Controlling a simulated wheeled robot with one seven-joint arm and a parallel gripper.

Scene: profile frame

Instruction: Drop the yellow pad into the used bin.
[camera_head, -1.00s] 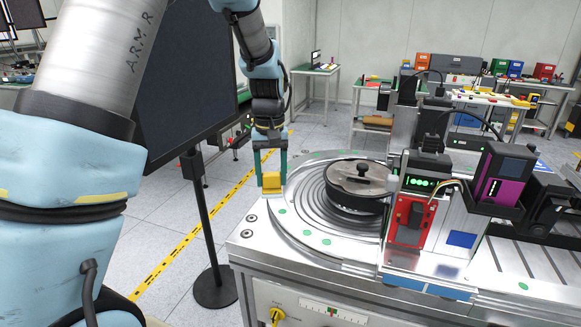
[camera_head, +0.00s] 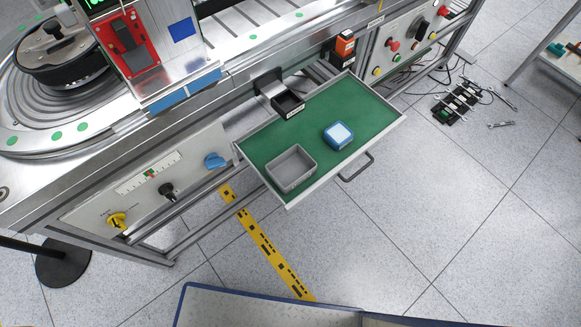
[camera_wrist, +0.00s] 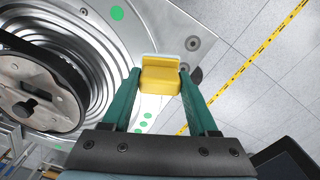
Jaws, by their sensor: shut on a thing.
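In the wrist view my gripper (camera_wrist: 160,76) has its two green fingers shut on the yellow pad (camera_wrist: 161,83), one on each side. The pad is a small yellow block with a pale edge at its far side. It is held over the rim of the round metal table. Neither my gripper nor the yellow pad shows in the head view. I cannot read the label or tell which bin is the used one.
A blue pad (camera_head: 339,134) with a pale top lies in the drawer (camera_head: 252,149). A round table (camera_wrist: 112,18) carries a lidded black pan (camera_wrist: 42,90). A blue-edged tray (camera_head: 270,305) shows at the bottom of the head view. The floor before the drawer is clear.

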